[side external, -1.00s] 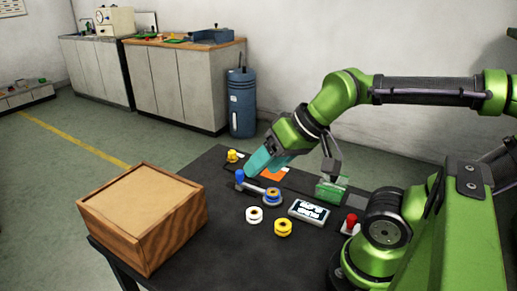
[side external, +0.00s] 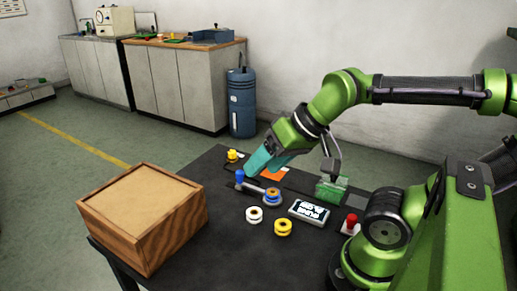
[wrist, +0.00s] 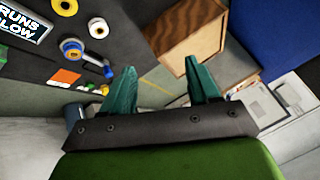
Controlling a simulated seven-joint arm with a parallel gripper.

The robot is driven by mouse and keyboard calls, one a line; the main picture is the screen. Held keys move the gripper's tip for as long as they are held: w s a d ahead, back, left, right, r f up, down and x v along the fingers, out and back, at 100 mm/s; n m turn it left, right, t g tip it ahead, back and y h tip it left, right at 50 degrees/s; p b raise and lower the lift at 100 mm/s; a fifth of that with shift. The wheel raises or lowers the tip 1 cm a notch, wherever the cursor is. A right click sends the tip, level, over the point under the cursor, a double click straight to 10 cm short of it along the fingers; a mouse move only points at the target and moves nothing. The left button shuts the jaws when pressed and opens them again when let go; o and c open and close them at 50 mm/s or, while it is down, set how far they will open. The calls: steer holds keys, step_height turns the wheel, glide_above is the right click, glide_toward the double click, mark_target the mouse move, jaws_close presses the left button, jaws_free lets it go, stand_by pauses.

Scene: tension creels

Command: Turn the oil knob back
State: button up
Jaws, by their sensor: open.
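No label marks which part is the oil knob. A small yellow knob (side external: 232,155) sits at the back left of the black table, and it shows in the wrist view (wrist: 88,87). A blue knob (side external: 239,174) stands upright at the end of a grey bar, and it shows in the wrist view (wrist: 108,72). My gripper (side external: 252,170) is tilted down with teal fingers, close to the blue knob in the side view. In the wrist view my gripper (wrist: 160,64) has its fingers wide apart with nothing between them. The knobs lie left of the fingers there.
A wooden box (side external: 143,215) fills the table's left front. A blue-yellow spool (side external: 272,196), white spool (side external: 254,215), yellow spool (side external: 283,228) and sign reading "RUNS LOW" (wrist: 25,18) lie in the middle. A red button (side external: 351,220) and green block (side external: 330,188) are at right.

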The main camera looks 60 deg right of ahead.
steer(key=shift+f, duration=0.1)
steer(key=m+g+h, duration=0.5)
steer(key=m+h, duration=0.1)
steer(key=m, duration=0.2)
glide_above(232, 151)
steer(key=s+a, duration=0.3)
steer(key=a, duration=0.3)
step_height(232, 151, down, 8)
steer(key=r, duration=0.1)
steer(key=x, duration=1.6)
steer(key=shift+s+f, duration=0.15)
steer(key=shift+f, duration=0.25)
